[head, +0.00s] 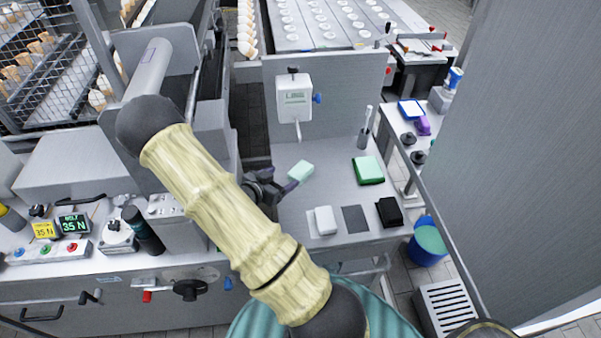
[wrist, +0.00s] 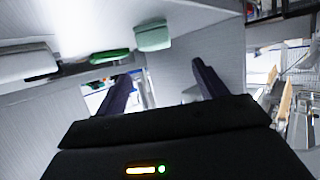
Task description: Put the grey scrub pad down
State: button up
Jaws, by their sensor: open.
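My gripper (head: 275,188) is open over the left part of the grey worktop, with nothing visible between its fingers, which also show in the wrist view (wrist: 162,80). A pale green block (head: 300,171) lies just beyond the fingertips and shows in the wrist view (wrist: 152,36), apart from them. A flat dark grey square (head: 355,218) lies on the worktop between a white block (head: 325,220) and a black block (head: 390,211). I cannot tell whether this square is the grey scrub pad or a bare mat. No other grey pad is plain to see.
A white box dispenser (head: 294,97) hangs on the rear panel. A holder with a brush (head: 364,135) stands at the back. A blue bucket (head: 427,242) is on the floor at the right.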

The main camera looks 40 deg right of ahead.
aim_at(297, 173)
jog(key=x, duration=0.5)
jog(key=shift+w+d+f+p, duration=0.15)
jog(key=shift+d+p, duration=0.05)
jog(key=shift+p, duration=0.1)
jog(key=shift+d+f, duration=0.25)
jog(key=shift+d, duration=0.15)
jog(key=x, duration=0.2)
jog(key=p+x, duration=0.1)
jog(key=x, duration=0.1)
jog(key=shift+f, duration=0.45)
jog(key=c, duration=1.1)
jog(key=shift+r, duration=0.1)
